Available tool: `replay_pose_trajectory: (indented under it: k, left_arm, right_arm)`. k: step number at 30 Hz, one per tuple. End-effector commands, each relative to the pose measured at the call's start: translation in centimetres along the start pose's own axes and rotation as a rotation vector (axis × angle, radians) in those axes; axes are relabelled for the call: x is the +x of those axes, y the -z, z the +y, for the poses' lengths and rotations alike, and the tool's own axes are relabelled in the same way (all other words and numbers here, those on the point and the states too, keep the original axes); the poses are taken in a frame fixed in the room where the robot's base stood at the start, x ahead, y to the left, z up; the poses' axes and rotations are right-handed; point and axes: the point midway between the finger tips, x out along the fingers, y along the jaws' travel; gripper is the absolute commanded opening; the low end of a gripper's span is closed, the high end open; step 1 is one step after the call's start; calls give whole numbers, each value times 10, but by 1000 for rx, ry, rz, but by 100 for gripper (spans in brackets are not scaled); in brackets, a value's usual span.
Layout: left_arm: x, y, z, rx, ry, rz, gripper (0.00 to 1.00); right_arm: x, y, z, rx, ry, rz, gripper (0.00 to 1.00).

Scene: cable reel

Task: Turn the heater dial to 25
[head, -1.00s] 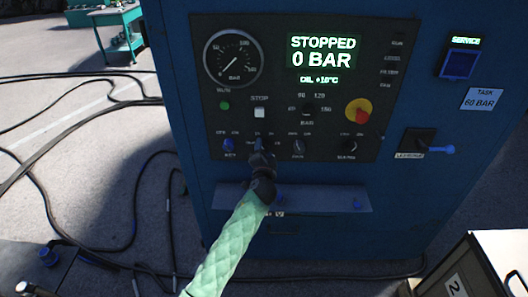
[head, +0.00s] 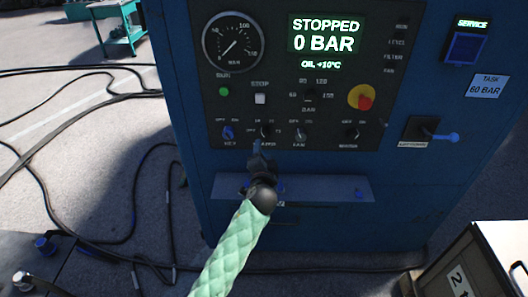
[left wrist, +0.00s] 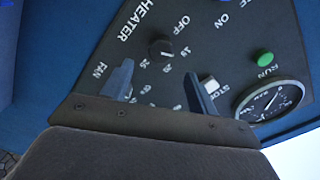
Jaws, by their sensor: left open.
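The heater dial (head: 265,132) is a small dark round knob in the lower row of the control panel. In the left wrist view the heater dial (left wrist: 160,49) sits beside the HEATER lettering, with OFF and small numbers around it. A pale mark shows on its face, but which number it points at I cannot tell. My left gripper (head: 260,153) is just below the dial in the head view. In the left wrist view my left gripper (left wrist: 160,88) is open, its two fingers apart with nothing between them; the dial lies beyond the gap, untouched. My right gripper is not seen.
The display (head: 325,40) reads STOPPED, 0 BAR, OIL +10°C. Close by are the key knob (head: 227,132), fan knob (head: 299,137), white stop button (head: 260,99) and red-yellow switch (head: 361,97). A ledge (head: 330,188) juts out below the panel. Black cables (head: 75,140) lie on the floor.

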Motion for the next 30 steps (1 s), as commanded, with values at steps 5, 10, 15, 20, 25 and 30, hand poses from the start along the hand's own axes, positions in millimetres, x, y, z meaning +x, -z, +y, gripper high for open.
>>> replay_pose_trajectory:
  k: [5, 10, 15, 20, 25, 30]
  left_arm:
    - [-1, 0, 0, 0, 0, 0, 59]
    - [0, 0, -1, 0, 2, 1, 59]
    - [5, -1, -4, 29, 17, 23, 59]
    - [3, 2, -4, -72, 14, 34, 59]
    - [1, 1, -2, -261, 6, 30, 59]
    - [-1, 1, 0, -521, -1, 17, 59]
  right_arm:
    - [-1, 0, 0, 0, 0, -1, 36]
    - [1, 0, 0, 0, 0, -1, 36]
    - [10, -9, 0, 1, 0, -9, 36]
    - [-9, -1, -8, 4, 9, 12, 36]
    - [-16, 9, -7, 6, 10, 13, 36]
    - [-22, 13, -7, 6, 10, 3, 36]
